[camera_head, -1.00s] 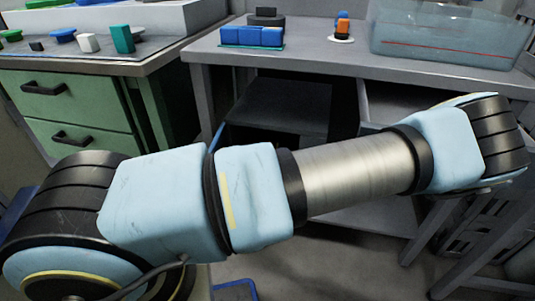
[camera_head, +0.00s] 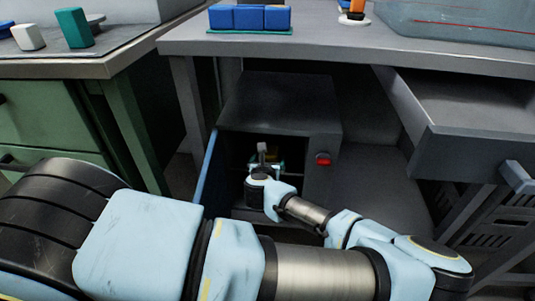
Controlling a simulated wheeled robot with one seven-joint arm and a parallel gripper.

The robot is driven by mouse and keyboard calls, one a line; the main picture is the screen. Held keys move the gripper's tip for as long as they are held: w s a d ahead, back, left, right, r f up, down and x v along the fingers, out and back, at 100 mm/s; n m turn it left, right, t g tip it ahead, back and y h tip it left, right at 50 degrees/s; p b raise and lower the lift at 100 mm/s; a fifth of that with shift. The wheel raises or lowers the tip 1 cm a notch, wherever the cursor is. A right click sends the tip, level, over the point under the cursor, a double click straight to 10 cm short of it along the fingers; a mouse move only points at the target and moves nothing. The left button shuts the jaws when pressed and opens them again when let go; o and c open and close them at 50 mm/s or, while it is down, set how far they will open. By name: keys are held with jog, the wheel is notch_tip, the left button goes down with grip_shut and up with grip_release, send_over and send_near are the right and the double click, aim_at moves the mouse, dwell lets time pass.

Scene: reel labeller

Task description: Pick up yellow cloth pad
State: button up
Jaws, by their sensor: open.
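I cannot make out a yellow cloth pad in the head view. My gripper (camera_head: 265,160) is at the opening of a dark grey cabinet (camera_head: 280,100) under the bench, its front end reaching into the shadowed inside. It is small in the picture, and the gap between its fingers is hard to see. Nothing shows clearly held in it. My wrist and arm hide the lower part of the opening, and the depth of the cabinet is dark.
The cabinet's blue-edged door (camera_head: 209,165) stands open on the left. A red knob or button (camera_head: 323,159) is on its front. An open grey drawer (camera_head: 470,143) juts out at right. Blue blocks (camera_head: 250,17) and a clear bin (camera_head: 465,25) are on the bench (camera_head: 340,45).

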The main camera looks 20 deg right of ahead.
aim_at(268, 154)
jog(key=shift+a+b+x, duration=0.2)
jog(key=shift+b+x, duration=0.1)
jog(key=shift+x, duration=2.6)
jog(key=shift+w, duration=0.1)
jog(key=c, duration=1.2)
jog(key=shift+o, duration=0.2)
